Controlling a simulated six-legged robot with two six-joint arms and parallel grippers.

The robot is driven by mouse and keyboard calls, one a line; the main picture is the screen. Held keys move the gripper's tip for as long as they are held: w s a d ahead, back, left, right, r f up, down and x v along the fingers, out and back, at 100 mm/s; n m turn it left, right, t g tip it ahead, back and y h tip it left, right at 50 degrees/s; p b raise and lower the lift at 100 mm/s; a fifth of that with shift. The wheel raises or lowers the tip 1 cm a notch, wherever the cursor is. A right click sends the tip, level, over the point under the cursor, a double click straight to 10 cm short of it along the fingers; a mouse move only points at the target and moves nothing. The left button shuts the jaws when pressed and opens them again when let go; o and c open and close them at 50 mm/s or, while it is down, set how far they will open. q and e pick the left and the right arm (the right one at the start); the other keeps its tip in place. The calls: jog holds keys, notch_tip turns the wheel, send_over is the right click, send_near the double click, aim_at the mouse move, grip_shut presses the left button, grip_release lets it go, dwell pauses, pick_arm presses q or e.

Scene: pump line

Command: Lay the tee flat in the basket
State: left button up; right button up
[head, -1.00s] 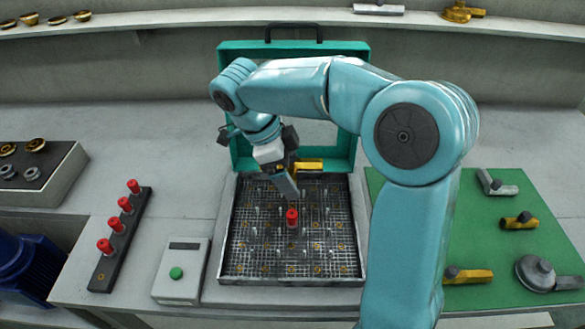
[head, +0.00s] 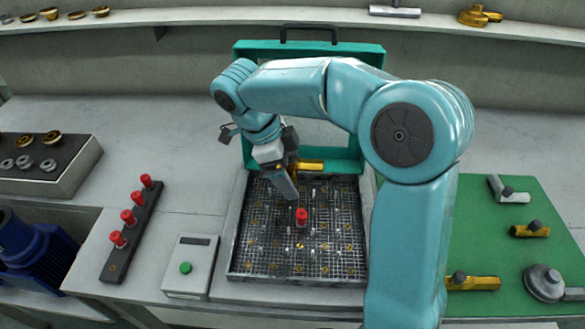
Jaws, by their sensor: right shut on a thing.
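My right gripper (head: 292,188) reaches over the back of the wire basket (head: 238,268), its grey fingers pointing down. It is shut on a brass piece, which I take to be the tee (head: 311,165). The tee's bar shows to the right of the fingers, and the fingers and wrist hide the rest of it. The tee appears to be above the basket's back edge; I cannot tell its exact height. The basket has a mesh floor with upright pins, and a red-capped part (head: 301,217) stands in it. My left gripper is out of view.
A teal case (head: 373,62) stands open behind the basket. A rack (head: 114,268) with red-capped parts and a box with a green button (head: 186,267) are on the left. The green mat (head: 490,257) on the right holds several fittings. My right arm covers the basket's right side.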

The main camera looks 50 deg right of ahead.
jog(key=shift+w+a+p, duration=0.4)
jog(key=shift+w+a, duration=0.35)
jog(key=shift+w, duration=0.15)
dwell(1.2)
jog(key=shift+f, duration=0.2)
